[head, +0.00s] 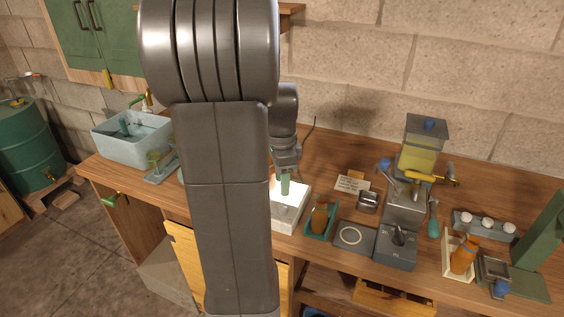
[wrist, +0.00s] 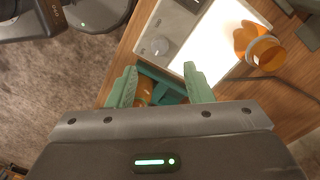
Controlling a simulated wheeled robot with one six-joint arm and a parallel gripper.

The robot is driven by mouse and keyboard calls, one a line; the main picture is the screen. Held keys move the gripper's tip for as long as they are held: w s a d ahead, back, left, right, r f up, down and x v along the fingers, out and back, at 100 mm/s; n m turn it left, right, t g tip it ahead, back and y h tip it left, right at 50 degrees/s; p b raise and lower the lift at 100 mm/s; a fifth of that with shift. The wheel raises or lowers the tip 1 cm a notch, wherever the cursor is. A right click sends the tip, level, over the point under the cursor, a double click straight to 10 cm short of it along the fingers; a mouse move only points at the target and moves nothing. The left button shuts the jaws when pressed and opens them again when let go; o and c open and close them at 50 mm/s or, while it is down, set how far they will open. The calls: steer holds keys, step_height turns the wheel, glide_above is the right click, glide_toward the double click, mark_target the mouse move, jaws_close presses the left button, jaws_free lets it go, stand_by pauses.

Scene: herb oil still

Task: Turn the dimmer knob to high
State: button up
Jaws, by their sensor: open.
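The dimmer knob (wrist: 159,46) is a small pale round knob on the grey end strip of a light box whose white panel (wrist: 205,42) is brightly lit. Its pointer setting is too small to read. In the head view the light box (head: 287,218) stands on the wooden bench, partly behind my arm, and I cannot make out the knob there. My gripper (wrist: 160,70) is open, with its green fingers apart and nothing held between them. The knob appears beyond the fingertips in the wrist view. In the head view my gripper (head: 285,186) is over the light box.
A teal tray (head: 308,232) with an amber bottle (head: 319,217) stands right of the light box. An amber jar (wrist: 258,46) is by the lit panel in the wrist view. A grey press (head: 403,212) stands farther right. A sink basin (head: 130,140) is at the left.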

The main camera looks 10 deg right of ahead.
step_height(320, 180, up, 6)
glide_above(282, 206)
steer(key=shift+w, duration=0.3)
steer(key=shift+f, duration=0.2)
steer(key=f, duration=1.3)
steer(key=shift+s+d+f, duration=0.1)
steer(key=shift+s+f, duration=0.2)
steer(key=shift+s, duration=0.05)
